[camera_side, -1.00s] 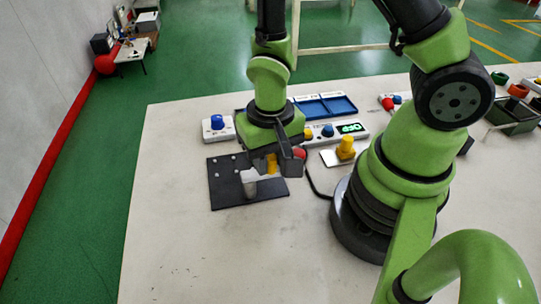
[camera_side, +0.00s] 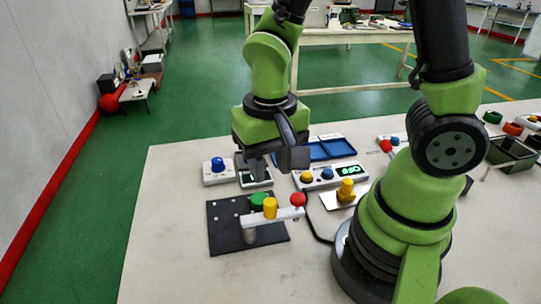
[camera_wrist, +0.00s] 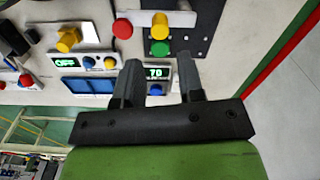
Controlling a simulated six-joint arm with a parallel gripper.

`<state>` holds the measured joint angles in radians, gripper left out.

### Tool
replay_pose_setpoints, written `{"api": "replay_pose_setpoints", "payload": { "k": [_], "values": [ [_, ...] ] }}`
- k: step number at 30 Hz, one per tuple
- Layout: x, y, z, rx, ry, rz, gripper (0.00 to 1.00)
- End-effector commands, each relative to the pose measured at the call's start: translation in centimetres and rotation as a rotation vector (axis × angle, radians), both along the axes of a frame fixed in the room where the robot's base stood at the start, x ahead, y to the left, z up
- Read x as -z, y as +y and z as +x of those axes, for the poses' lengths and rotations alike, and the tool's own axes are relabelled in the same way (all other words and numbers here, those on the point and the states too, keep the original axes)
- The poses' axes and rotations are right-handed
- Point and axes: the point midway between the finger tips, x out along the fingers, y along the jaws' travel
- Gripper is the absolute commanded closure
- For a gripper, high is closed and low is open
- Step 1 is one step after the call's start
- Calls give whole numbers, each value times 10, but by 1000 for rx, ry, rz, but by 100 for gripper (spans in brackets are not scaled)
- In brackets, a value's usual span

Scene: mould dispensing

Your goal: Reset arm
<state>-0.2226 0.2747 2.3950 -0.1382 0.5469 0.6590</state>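My gripper (camera_side: 275,165) hangs in the air over the table, behind the black plate (camera_side: 225,240). In the wrist view its two fingers (camera_wrist: 160,85) stand apart with nothing between them. The black plate carries a light grey arm on a post, with a yellow knob (camera_side: 270,207), a red ball (camera_side: 298,199) and a green knob (camera_side: 259,201) there. The wrist view also shows this yellow knob (camera_wrist: 160,25), red ball (camera_wrist: 122,28) and green knob (camera_wrist: 160,48), ahead of the fingertips and apart from them.
A blue-button box (camera_side: 217,170) and a display unit with yellow and blue buttons (camera_side: 330,176) stand behind the plate. A yellow-knobbed block (camera_side: 346,191), a blue tray (camera_side: 330,150) and a dark bin (camera_side: 510,155) lie rightward. The front left table is clear.

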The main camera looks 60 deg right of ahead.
Motion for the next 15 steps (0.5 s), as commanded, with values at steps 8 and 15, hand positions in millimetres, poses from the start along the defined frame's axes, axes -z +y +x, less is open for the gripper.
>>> {"api": "replay_pose_setpoints", "payload": {
  "k": [8,15],
  "values": [
    [-12,0,0,-1,0,0,64],
    [-12,0,0,-1,-1,0,64]
  ]
}}
